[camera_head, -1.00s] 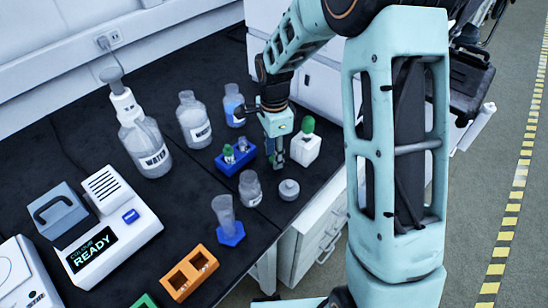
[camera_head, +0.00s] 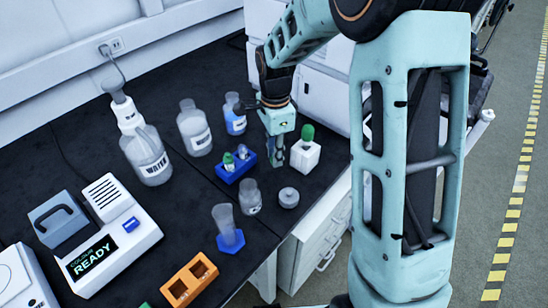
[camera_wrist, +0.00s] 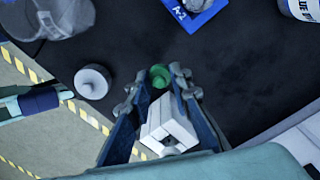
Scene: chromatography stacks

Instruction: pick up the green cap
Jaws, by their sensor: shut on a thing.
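My gripper (camera_head: 277,158) points down over the table, between a blue vial rack and a white block. In the wrist view my gripper (camera_wrist: 160,74) has its fingertips on either side of a small green cap (camera_wrist: 160,77), shut on it. The held cap is hidden behind the fingers in the head view. I cannot tell whether it touches the table. The white block also shows in the wrist view (camera_wrist: 165,128), partly between the fingers.
A grey disc (camera_head: 288,197) and a small jar (camera_head: 250,196) are in front. Several bottles (camera_head: 194,130) stand behind. The table's right edge is close.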

